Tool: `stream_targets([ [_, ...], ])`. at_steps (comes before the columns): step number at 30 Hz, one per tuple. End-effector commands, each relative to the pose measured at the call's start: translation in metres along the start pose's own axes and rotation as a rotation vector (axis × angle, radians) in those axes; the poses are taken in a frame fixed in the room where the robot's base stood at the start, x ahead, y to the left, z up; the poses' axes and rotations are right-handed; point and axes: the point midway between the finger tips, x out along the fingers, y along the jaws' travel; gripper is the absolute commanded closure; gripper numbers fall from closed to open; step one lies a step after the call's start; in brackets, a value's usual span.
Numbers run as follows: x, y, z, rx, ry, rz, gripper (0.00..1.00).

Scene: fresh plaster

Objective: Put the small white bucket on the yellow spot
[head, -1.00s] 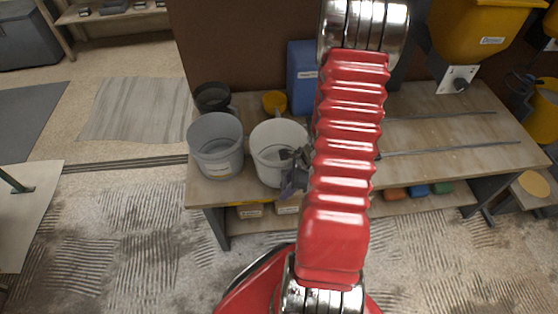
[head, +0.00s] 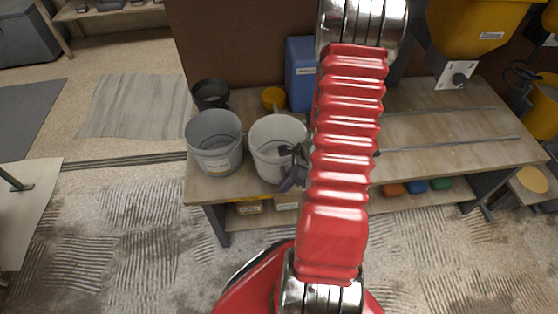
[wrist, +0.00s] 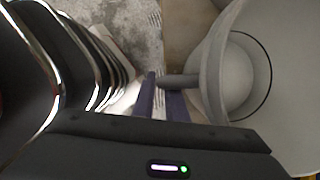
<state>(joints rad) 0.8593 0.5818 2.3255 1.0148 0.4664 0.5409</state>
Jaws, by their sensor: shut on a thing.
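The small white bucket (head: 268,165) is upright at the bench's front edge, just left of my red arm. In the wrist view its pale wall (wrist: 218,75) and open inside fill the right side. A short grey stub (wrist: 180,80) sticks out from its side. My gripper (wrist: 162,88) is shut on this stub, with its dark purple fingers at the bucket's side. In the head view the gripper (head: 294,165) shows at the bucket's right side, partly behind the arm. A round, pale yellow spot (head: 532,180) lies on a low stand at the far right.
A larger grey bucket (head: 213,150) stands close on the left. A black pot (head: 211,94) and a yellow scoop (head: 273,98) are behind, near a blue container (head: 300,75). Long metal rods (head: 450,145) lie on the bench's right half. A yellow hopper (head: 465,25) overhangs its back right.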

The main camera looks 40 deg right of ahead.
Motion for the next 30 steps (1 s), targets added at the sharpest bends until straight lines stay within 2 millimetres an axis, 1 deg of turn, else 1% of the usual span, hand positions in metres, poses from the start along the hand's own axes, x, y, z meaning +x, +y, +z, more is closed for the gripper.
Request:
stream_targets([
  [8,-0.004,-0.001,0.002,-0.002,-0.001,-0.001,1.0],
  [14,-0.018,-0.001,0.008,-0.002,-0.001,-0.003,1.0],
  [20,-0.043,-0.002,0.018,-0.004,-0.001,-0.005,1.0],
  [30,-0.096,-0.002,0.04,-0.004,-0.001,-0.006,1.0],
])
